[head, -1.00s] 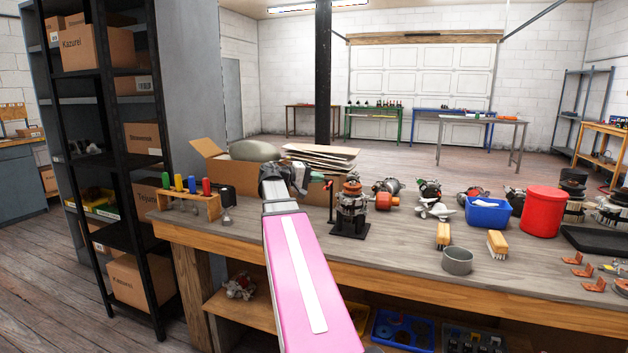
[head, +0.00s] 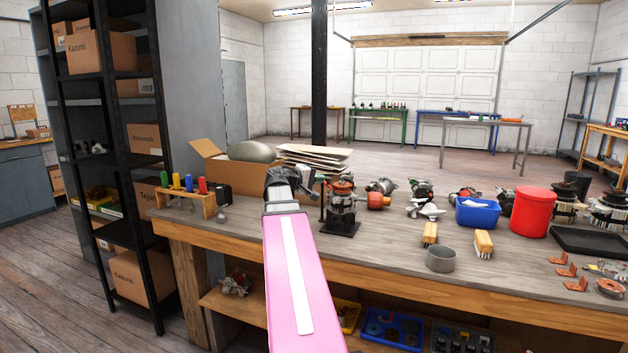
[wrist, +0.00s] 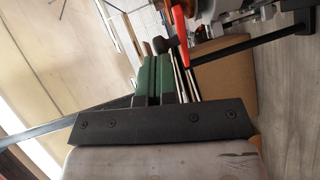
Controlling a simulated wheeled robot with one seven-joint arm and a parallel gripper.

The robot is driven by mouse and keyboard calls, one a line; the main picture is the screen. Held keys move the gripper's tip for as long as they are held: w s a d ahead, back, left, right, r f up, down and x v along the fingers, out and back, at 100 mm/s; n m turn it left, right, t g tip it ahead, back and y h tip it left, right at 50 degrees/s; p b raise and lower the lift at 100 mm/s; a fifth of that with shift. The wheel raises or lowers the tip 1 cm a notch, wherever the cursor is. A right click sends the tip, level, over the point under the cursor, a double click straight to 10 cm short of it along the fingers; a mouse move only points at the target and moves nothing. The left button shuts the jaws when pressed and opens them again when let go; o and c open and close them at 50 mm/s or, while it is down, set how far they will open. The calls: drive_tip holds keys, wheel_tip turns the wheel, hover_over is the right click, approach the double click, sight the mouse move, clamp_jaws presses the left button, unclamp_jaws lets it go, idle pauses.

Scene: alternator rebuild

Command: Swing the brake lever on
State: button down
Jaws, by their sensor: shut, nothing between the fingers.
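A fixture with a copper-and-grey alternator (head: 342,203) stands on a black base on the workbench. The wrist view shows a lever with a red grip (wrist: 180,32) close past my fingertips, beside an orange part and a black bar. I cannot tell in the head view which part is this lever. My gripper (wrist: 157,60) has green fingers, shut together with nothing between them. The red grip looks just beside the tips; whether they touch is unclear.
A rack of coloured-handled tools (head: 188,198) and an open cardboard box (head: 215,165) lie left and behind. The front bench strip is mostly clear.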

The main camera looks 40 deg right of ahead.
drive_tip(key=shift+s+d, duration=0.9)
drive_tip(key=shift+d, duration=0.3)
